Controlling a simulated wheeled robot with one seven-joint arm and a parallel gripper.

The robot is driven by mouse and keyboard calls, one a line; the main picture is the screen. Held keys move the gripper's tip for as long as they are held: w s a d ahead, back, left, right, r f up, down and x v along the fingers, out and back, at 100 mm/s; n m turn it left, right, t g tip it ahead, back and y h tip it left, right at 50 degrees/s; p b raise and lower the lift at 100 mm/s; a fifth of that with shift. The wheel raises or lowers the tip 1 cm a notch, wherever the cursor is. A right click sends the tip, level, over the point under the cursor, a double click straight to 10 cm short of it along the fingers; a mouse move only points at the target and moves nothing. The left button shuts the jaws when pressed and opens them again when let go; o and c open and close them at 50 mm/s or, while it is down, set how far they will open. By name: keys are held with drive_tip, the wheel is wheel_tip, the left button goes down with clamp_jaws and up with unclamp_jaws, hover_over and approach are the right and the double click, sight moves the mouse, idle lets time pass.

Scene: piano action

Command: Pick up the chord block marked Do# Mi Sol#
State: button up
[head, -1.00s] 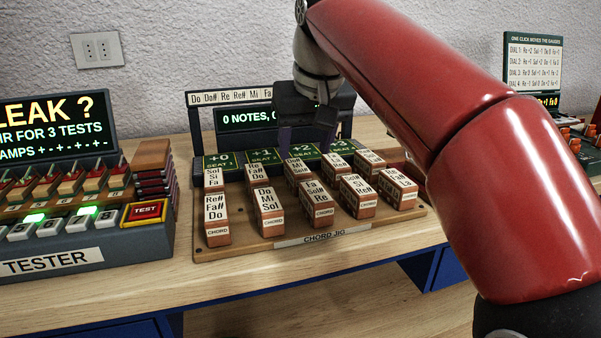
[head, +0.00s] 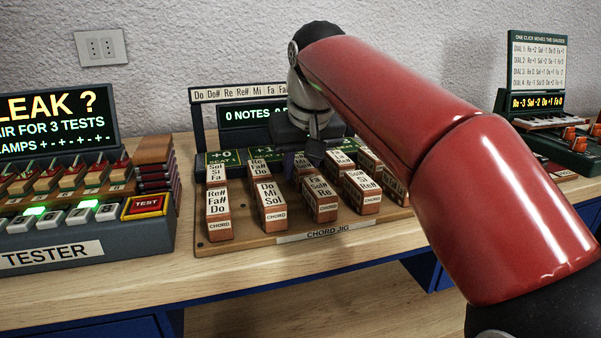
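The chord block that looks marked Do# Mi Sol# (head: 303,164) stands third from the left in the back row of the chord jig (head: 225,243). It is largely hidden by my gripper, and its label is only partly readable now. My gripper (head: 302,159) is low over this block, with one dark finger at its left and the other at its upper right. I cannot tell whether the fingers touch the block or have shut on it.
Blocks stand close by: Re Fa# Do (head: 259,168) to the left, Fa Sol# Re (head: 320,198) in front. My red arm hides the jig's right end. A tester (head: 90,245) stands left and a dial device (head: 540,105) right.

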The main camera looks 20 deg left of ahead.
drive_tip(key=shift+c, duration=1.4)
